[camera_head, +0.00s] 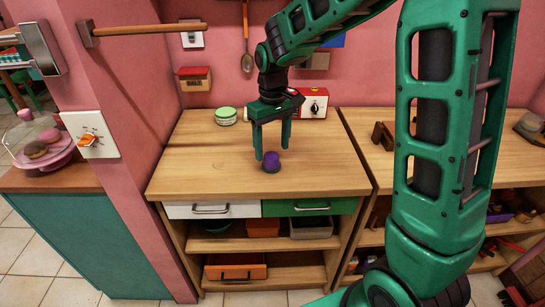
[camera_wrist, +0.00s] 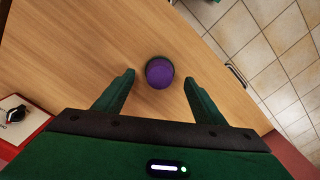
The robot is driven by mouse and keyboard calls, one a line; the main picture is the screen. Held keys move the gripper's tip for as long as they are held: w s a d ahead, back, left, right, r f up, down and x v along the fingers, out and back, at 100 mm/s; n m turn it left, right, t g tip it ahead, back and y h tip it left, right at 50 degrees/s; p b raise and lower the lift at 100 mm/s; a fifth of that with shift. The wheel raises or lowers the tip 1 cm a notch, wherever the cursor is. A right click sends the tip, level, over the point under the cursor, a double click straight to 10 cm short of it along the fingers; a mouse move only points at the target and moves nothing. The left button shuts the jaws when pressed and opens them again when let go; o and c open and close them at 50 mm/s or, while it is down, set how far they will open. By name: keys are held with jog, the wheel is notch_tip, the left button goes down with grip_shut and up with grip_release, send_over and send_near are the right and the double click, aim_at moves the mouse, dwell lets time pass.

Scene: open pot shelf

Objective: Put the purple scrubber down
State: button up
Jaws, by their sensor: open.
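The purple scrubber (camera_head: 272,160) stands on the wooden counter (camera_head: 210,165), toward its front edge, with its purple top up and a dark base below. My gripper (camera_head: 271,156) points down right at it. In the wrist view the scrubber (camera_wrist: 159,72) sits between and slightly beyond the two green fingertips of my gripper (camera_wrist: 158,75). Gaps show on both sides, so the gripper is open and the scrubber is apart from the fingers. It rests on the counter surface.
A green-lidded round container (camera_head: 226,116) and a red-and-white device with a dial (camera_head: 313,104) stand at the back of the counter. Drawers (camera_head: 211,209) and open shelves lie below. The counter around the scrubber is clear. A second wooden counter (camera_head: 372,155) adjoins on the right.

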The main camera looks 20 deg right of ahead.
aim_at(273, 156)
notch_tip(273, 156, up, 7)
jog(key=shift+f, duration=0.2)
jog(key=s+d+r+m, duration=0.2)
jog(key=s+d+m, duration=0.3)
jog(key=s+d, duration=0.8)
jog(key=s+d+f+m, duration=0.2)
jog(key=s, duration=0.7)
jog(key=s+d+f+m, duration=0.2)
jog(key=s, duration=0.7)
jog(key=shift+d+m, duration=0.3)
jog(key=shift+s+f, duration=0.1)
